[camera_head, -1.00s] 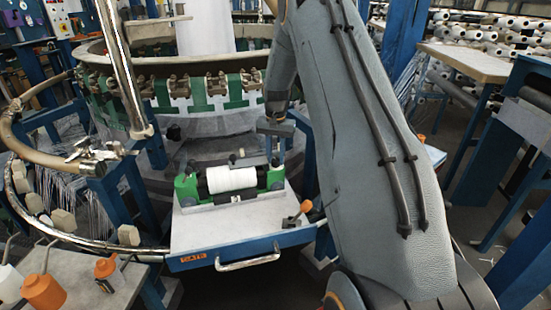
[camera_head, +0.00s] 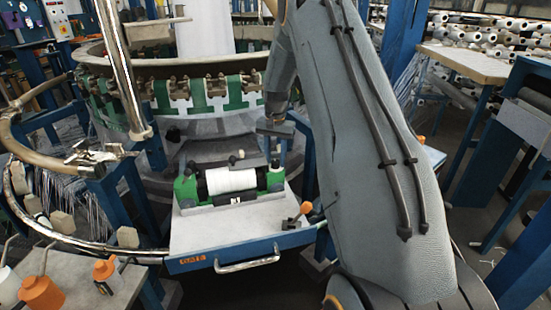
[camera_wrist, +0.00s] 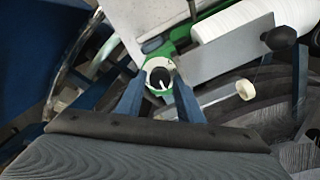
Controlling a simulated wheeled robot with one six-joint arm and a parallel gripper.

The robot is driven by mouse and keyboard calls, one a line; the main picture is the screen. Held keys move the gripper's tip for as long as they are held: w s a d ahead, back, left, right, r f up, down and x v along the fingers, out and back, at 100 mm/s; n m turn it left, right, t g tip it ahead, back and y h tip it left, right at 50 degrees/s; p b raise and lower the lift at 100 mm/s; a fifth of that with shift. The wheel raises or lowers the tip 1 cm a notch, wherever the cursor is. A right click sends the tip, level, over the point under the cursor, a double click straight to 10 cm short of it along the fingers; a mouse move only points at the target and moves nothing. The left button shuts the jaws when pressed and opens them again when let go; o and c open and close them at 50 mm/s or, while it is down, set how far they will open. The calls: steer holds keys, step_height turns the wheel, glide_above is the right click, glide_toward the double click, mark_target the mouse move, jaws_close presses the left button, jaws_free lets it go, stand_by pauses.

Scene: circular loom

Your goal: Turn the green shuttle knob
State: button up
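The green shuttle (camera_head: 186,191) sits on a pale tray and carries a white spool (camera_head: 231,180). In the wrist view, a round knob (camera_wrist: 158,78) with a dark face, a white pointer mark and a pale rim sits on a green part of the shuttle (camera_wrist: 152,63). My gripper (camera_wrist: 159,80) has its two blue fingers apart, one on each side of the knob. I cannot tell whether the fingertips touch its rim. In the head view, my gripper (camera_head: 275,162) points down at the shuttle's right end, and the knob cannot be made out there.
The tray (camera_head: 205,238) has a blue front edge and a metal handle (camera_head: 247,262). A lever with an orange ball (camera_head: 306,208) stands at its right. The loom's curved ring (camera_head: 80,240) lies left.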

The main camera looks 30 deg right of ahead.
mark_target(276, 161)
steer(key=shift+r, duration=0.1)
step_height(276, 161, up, 8)
steer(key=shift+f+b, duration=0.15)
steer(key=shift+b, duration=0.7)
stand_by(0.9)
